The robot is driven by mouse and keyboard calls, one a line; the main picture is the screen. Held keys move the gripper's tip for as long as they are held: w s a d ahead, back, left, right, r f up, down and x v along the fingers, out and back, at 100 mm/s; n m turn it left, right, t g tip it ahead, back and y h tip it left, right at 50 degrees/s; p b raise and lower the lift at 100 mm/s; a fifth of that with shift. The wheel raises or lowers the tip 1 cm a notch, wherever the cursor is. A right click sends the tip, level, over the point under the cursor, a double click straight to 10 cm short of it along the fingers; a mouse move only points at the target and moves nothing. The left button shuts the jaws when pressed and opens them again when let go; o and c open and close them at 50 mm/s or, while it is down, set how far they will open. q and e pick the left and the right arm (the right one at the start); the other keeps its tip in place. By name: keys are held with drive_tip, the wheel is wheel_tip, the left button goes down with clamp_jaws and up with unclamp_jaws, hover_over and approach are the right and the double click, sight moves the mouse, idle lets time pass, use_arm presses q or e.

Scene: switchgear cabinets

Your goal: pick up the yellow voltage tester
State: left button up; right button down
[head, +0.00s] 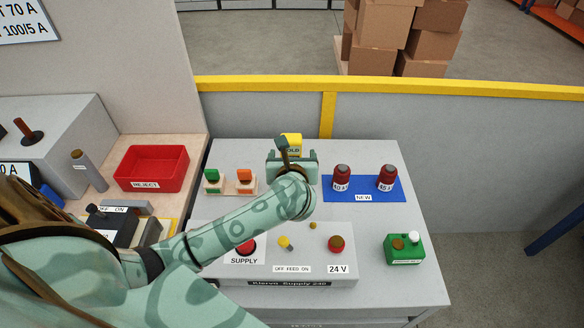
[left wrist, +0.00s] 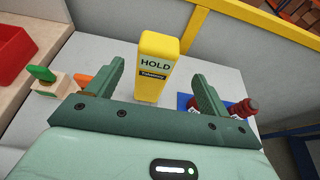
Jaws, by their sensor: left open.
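The yellow voltage tester (left wrist: 154,68) stands upright in the left wrist view, a tall yellow block marked HOLD with a smaller dark label. In the head view only the top of the tester (head: 292,138) shows; my gripper hides the rest. My left gripper (head: 292,158) is above the far part of the grey bench top. Its jaws (left wrist: 158,76) are open, one finger to each side of the tester in the picture. I cannot tell how far the tester reaches between them, and no contact shows. My right gripper is not in view.
Green and orange handled pieces (head: 229,182) stand left of the gripper. Two dark red parts (head: 364,178) stand on a blue NEW mat (head: 365,195) to the right. A red REJECT tray (head: 152,166) is farther left. The supply panel (head: 310,240) and green box (head: 404,249) are nearer.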

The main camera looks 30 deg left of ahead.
use_arm(q)
drive_tip(key=w+a+f+b, duration=0.1)
drive_tip(key=f+b, duration=0.1)
drive_tip(key=f, duration=0.1)
drive_tip(key=w+a+f+b, duration=0.1)
drive_tip(key=w+f+b, duration=0.1)
drive_tip(key=f, duration=0.2)
drive_tip(key=w+a+f+b, duration=0.2)
drive_tip(key=f+b, duration=0.1)
drive_tip(key=f, duration=0.1)
drive_tip(key=shift+w, duration=0.25)
drive_tip(key=shift+w+a+f, duration=0.1)
drive_tip(key=shift+w+f, duration=0.1)
drive_tip(key=shift+w, duration=0.15)
drive_tip(key=shift+r, duration=0.1)
drive_tip(key=shift+c, duration=0.7)
drive_tip(key=c, duration=1.1)
drive_tip(key=shift+r, duration=0.1)
